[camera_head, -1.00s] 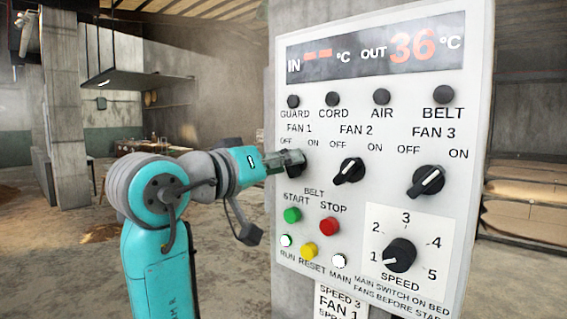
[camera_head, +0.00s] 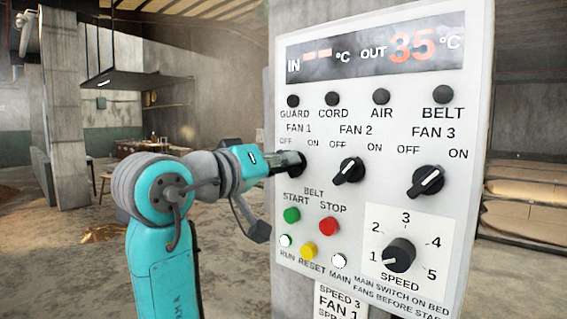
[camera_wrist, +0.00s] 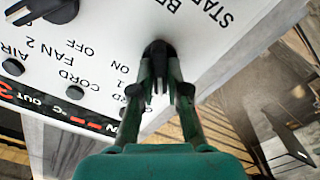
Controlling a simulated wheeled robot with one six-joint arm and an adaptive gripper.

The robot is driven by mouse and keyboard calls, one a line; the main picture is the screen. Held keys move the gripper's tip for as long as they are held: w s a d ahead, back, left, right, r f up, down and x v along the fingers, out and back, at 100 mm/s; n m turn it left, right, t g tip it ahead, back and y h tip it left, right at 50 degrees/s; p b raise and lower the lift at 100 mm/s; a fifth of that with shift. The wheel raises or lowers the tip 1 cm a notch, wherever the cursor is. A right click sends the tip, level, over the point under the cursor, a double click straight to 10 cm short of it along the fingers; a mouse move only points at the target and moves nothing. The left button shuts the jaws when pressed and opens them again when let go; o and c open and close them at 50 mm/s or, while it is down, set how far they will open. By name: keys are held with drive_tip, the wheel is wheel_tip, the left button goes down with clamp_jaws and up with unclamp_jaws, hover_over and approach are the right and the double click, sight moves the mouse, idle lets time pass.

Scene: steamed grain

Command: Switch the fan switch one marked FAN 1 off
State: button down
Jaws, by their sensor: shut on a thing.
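The grey-white control panel (camera_head: 400,110) stands upright in front of me. My gripper (camera_head: 297,161) reaches it from the left, at the FAN 1 switch. In the wrist view my gripper (camera_wrist: 162,82) has its two fingers shut on the black FAN 1 knob (camera_wrist: 157,54), one on each side. In the head view the fingers largely hide this knob, so its pointer direction is hard to tell there. The FAN 1 label (camera_head: 299,128) shows above it, with OFF at left and ON at right.
The FAN 2 knob (camera_head: 349,170) is close on the right, with the FAN 3 knob (camera_head: 426,181) farther right. The green START button (camera_head: 292,215) and red STOP button (camera_head: 329,226) sit below. Indicator lamps line the row above. Open floor lies left of the panel.

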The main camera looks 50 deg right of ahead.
drive_tip(key=shift+n, duration=0.5)
drive_tip(key=c, duration=1.2)
unclamp_jaws()
drive_tip(key=shift+o, duration=0.2)
drive_tip(key=shift+a, duration=0.1)
drive_tip(key=a, duration=1.1)
drive_tip(key=shift+s+a, duration=0.15)
drive_tip(key=shift+a, duration=0.25)
